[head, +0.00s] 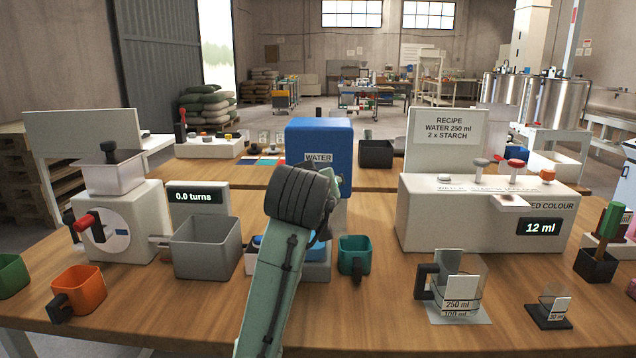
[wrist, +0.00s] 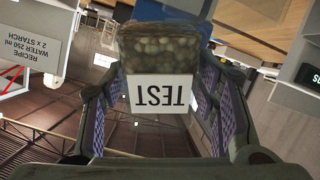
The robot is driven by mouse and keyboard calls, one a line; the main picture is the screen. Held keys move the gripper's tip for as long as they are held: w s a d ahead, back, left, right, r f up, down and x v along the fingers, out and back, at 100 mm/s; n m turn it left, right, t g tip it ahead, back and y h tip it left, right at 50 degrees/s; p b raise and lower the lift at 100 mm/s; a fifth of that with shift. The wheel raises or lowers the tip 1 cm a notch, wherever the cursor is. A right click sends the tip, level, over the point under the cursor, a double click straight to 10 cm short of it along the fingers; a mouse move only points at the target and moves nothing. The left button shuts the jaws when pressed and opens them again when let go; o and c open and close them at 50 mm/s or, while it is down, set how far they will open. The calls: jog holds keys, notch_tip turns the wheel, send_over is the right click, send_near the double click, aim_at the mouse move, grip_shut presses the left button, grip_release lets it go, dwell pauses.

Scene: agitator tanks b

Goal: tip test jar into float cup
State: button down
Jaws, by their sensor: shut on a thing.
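In the wrist view my gripper (wrist: 160,85) is shut on the test jar (wrist: 155,48), with one finger on each side. The jar is clear, with a white TEST label and several pale round pieces inside. Its label reads upside down, as does the recipe sign in that view, so the jar looks roughly upright; its exact tilt is hard to tell. In the head view my forearm hides most of the gripper and the jar. No label marks the float cup; a teal cup (head: 354,256) stands right of my arm and an orange cup (head: 79,289) far left.
The blue water tank (head: 319,150) stands behind my gripper. A grey bin (head: 207,247) is left of my arm. A white dosing machine (head: 480,215), a clear measuring jug (head: 458,286) and a small beaker (head: 552,308) are at right.

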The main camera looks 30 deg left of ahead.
jog(key=shift+d+r+n+g+h+p, duration=0.1)
jog(key=shift+r+n+g+h+p, duration=0.3)
jog(key=shift+p, duration=1.65)
jog(key=shift+d+r+n+g+h+p, duration=0.1)
jog(key=shift+n+g+h+p, duration=0.45)
jog(key=shift+p, duration=1.45)
jog(key=shift+f+h, duration=0.1)
jog(key=shift+h, duration=0.25)
jog(key=shift+n+h, duration=0.25)
jog(key=shift+h, duration=0.05)
jog(key=shift+a+n+g+h, duration=0.1)
jog(key=shift+n+g+h, duration=0.2)
jog(key=shift+g+h, duration=0.1)
jog(key=shift+f+n+h, duration=0.1)
jog(key=shift+n+h, duration=0.2)
jog(key=shift+h, duration=0.1)
jog(key=shift+a, duration=0.1)
jog(key=shift+g+h, duration=0.3)
jog(key=shift+g, duration=0.05)
